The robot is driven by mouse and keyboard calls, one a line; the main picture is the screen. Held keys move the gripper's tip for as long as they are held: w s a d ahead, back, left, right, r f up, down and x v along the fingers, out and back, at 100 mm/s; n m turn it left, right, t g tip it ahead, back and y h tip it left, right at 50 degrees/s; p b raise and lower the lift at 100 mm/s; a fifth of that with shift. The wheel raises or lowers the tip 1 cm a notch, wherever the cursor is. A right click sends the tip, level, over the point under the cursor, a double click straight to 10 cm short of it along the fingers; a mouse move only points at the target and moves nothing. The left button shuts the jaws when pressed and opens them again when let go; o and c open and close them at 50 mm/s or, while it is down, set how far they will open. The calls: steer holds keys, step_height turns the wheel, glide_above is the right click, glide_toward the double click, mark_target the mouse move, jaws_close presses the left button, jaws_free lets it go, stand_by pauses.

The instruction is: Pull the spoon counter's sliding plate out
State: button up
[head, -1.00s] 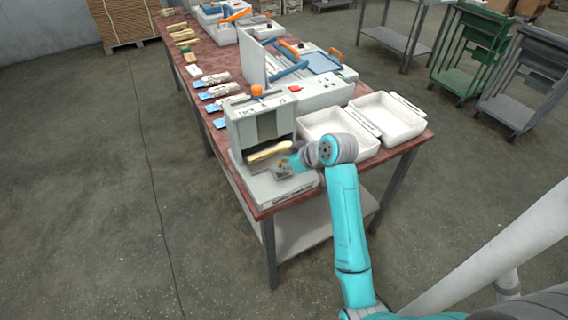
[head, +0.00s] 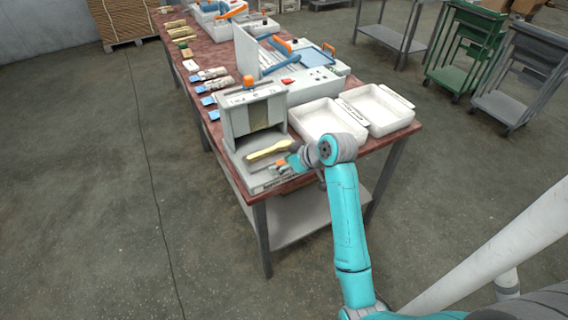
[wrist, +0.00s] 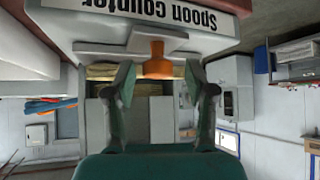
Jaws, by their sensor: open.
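The spoon counter (head: 234,122) is a pale grey upright housing on a flat base at the near end of the table. Its "Spoon counter" label (wrist: 150,12) appears upside down in the wrist view. An orange knob (wrist: 156,62) shows there between the fingertips of my gripper (wrist: 160,78). The gripper is open, with a gap visible on each side of the knob. In the head view, my gripper (head: 290,164) is low at the counter's front; my arm partly hides it. The sliding plate's outline is hard to make out. A pale yellow wooden piece (head: 268,151) lies across the front.
Two white trays (head: 322,103) stand right of the counter on the red-brown table (head: 228,62). A larger machine with blue handles (head: 315,78) is behind.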

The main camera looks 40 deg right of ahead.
steer(key=v, duration=1.2)
stand_by(0.3)
steer(key=s+a+f+m+t+h, duration=0.15)
steer(key=s+a+f, duration=0.25)
steer(key=a+f, duration=0.4)
steer(key=s+a+f+m+t+h, duration=0.15)
steer(key=s+a+f, duration=0.25)
steer(key=a+f, duration=0.4)
steer(key=s+a+r+t, duration=0.1)
steer(key=s+a+r, duration=0.1)
steer(key=s, duration=0.5)
steer(key=s+a+r+n+t+y, duration=0.1)
steer(key=s+a+r, duration=0.1)
steer(key=s, duration=0.6)
steer(key=s+a+r+y, duration=0.1)
steer(key=s+a+r, duration=0.2)
steer(key=s, duration=0.5)
steer(key=shift+a+n+t, duration=0.4)
steer(key=shift+a, duration=0.45)
